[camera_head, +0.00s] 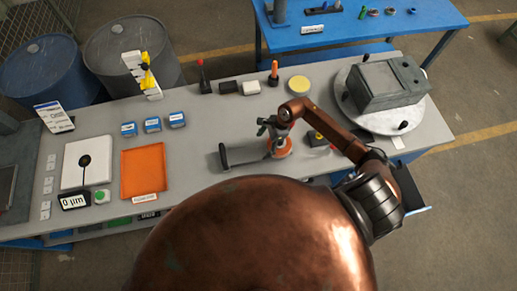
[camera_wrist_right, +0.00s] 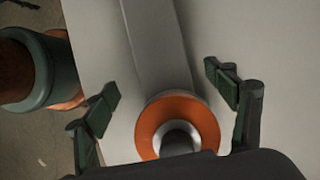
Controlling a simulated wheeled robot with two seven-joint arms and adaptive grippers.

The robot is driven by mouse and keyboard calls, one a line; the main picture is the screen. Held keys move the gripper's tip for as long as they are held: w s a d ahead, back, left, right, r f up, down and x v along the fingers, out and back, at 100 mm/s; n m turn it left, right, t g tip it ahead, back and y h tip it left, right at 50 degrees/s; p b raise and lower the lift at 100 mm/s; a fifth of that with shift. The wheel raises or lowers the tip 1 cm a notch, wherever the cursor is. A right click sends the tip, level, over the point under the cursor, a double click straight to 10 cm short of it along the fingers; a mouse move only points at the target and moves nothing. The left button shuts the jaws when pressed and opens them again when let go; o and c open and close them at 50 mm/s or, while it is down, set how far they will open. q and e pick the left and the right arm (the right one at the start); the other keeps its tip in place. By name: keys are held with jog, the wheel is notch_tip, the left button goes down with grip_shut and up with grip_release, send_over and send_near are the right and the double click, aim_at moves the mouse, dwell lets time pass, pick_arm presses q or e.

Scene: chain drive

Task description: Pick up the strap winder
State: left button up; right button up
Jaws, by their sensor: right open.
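What looks like the strap winder (camera_head: 245,156) lies near the front middle of the grey bench in the head view: a dark grey bar with an orange round part at its right end. In the right wrist view its orange ring (camera_wrist_right: 150,118) surrounds a grey hub at the bottom centre, and the grey bar (camera_wrist_right: 155,45) runs up from it. My right gripper (camera_head: 267,131) is over the orange end. In the wrist view its fingers (camera_wrist_right: 163,90) are spread, one on each side, apart from the ring and bar. The hub's lower part is hidden by the gripper body. My left gripper is not in view.
An orange tray (camera_head: 143,172) and blue boxes (camera_head: 152,125) lie to the left. A dark red-and-yellow item (camera_head: 318,138) is close right of the gripper. Behind are a black block (camera_head: 228,87) and a yellow disc (camera_head: 299,84). A grey housing (camera_head: 385,82) stands on a round plate.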

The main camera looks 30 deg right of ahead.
aim_at(259, 151)
jog(key=shift+x, duration=0.85)
jog(key=x, duration=0.1)
jog(key=p+x, duration=0.1)
jog(key=x, duration=0.2)
jog(key=shift+d+f+p, duration=0.25)
jog(key=shift+p, duration=0.1)
jog(key=shift+w+a+f, duration=0.1)
jog(key=shift+f, duration=0.1)
jog(key=shift+c, duration=0.3)
jog(key=shift+c, duration=0.8)
jog(key=c, duration=1.9)
jog(key=shift+w+r, duration=0.1)
grip_shut()
